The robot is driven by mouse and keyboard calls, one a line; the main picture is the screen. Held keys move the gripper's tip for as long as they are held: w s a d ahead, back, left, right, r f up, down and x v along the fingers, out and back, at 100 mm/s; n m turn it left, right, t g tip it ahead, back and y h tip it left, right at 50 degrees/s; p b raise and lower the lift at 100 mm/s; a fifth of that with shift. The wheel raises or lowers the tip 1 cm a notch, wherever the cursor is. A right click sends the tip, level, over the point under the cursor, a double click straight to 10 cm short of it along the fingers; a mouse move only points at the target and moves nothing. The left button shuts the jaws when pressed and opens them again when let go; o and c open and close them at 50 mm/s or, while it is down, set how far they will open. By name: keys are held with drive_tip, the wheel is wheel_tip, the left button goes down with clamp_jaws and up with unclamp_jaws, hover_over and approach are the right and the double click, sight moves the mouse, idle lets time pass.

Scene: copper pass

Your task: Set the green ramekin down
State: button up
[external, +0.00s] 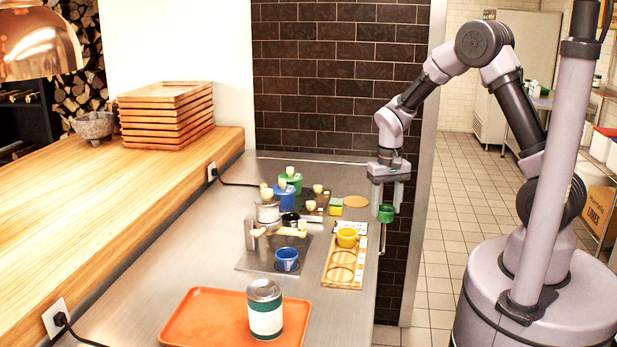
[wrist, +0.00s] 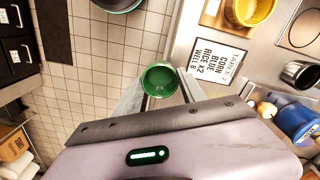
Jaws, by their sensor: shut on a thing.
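My gripper (external: 386,207) is shut on the green ramekin (external: 386,214) and holds it upright at the right edge of the steel counter. In the wrist view the green ramekin (wrist: 160,81) sits between the fingertips (wrist: 159,88), with floor tiles behind it and the counter edge to its right. A wooden board (external: 341,276) with round recesses lies on the counter, left of and below the gripper. A yellow ramekin (external: 347,238) sits at its far end; nearer recesses are empty. A blue ramekin (external: 287,260) stands on a grey plate to the left.
A printed card (wrist: 220,62) lies near the board's far end. Canisters (external: 268,213), a blue pot (external: 284,198) and a green pot (external: 290,183) crowd the counter behind. An orange tray (external: 215,320) with a labelled can (external: 265,311) is in front.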

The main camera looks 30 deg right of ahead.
drive_tip(key=s+d+f+n, duration=0.1)
drive_tip(key=s+n, duration=0.1)
drive_tip(key=s+d+f+n+b, duration=0.1)
drive_tip(key=s+d+n, duration=0.1)
drive_tip(key=shift+d+f, duration=0.1)
drive_tip(key=shift+d, duration=0.1)
